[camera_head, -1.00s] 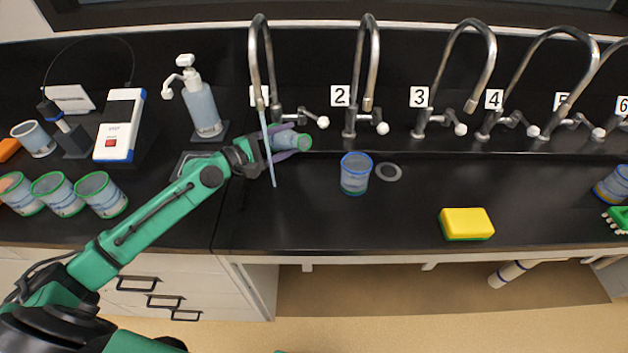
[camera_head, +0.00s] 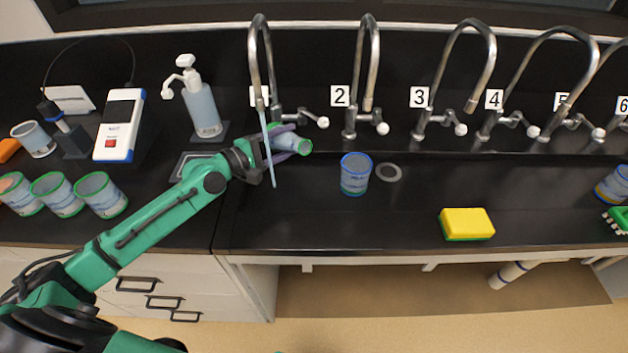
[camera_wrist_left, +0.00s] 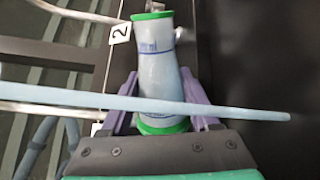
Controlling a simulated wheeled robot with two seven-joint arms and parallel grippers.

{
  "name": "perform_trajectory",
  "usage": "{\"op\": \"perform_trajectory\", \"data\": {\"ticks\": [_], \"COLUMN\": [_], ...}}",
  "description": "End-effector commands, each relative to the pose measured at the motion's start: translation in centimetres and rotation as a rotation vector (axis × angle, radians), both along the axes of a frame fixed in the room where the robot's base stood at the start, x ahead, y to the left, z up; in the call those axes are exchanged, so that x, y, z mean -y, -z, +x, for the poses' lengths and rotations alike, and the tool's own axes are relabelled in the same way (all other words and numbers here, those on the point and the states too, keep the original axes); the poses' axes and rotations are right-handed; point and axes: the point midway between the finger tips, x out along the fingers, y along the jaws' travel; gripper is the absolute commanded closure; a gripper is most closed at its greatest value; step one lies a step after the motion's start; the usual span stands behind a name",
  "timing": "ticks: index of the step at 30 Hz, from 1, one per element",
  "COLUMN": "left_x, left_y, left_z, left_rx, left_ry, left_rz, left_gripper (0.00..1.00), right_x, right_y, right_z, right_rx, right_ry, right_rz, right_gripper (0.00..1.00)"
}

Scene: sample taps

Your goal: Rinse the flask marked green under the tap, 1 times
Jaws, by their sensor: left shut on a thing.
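The flask marked green (camera_head: 291,144) is held by my left gripper (camera_head: 284,142), shut around its sides. It lies tilted near sideways, its green-rimmed end toward the right. In the left wrist view the flask (camera_wrist_left: 158,70) shows green bands at both ends, between the purple fingers of the gripper (camera_wrist_left: 165,115). The leftmost tap (camera_head: 256,60) runs: a pale blue stream of water (camera_head: 268,150) falls from its spout past the gripper into the sink. In the wrist view the stream (camera_wrist_left: 190,106) crosses in front of the flask. Whether it enters the flask cannot be told. My right gripper is not in view.
A blue-rimmed flask (camera_head: 355,175) stands in the black sink (camera_head: 400,225) beside a drain (camera_head: 388,172). A yellow sponge (camera_head: 466,223) lies to the right. Several green-rimmed flasks (camera_head: 101,195) stand at left. A soap dispenser (camera_head: 203,105) is behind my arm.

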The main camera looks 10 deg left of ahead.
Motion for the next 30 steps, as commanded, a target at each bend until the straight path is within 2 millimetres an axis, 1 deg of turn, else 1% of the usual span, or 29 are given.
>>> {"op": "perform_trajectory", "data": {"ticks": [4,30], "left_x": [0.1,0.9], "left_y": [-0.3,0.2], "left_z": [-0.1,-0.6], "left_rx": [0.013,0.076], "left_ry": [0.000,0.000], "left_rz": [0.016,0.114], "left_gripper": [0.91,0.91], "right_x": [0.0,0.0], "right_y": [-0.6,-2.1], "right_z": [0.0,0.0], "right_rx": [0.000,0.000], "right_ry": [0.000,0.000], "right_rz": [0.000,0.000], "right_gripper": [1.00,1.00]}}
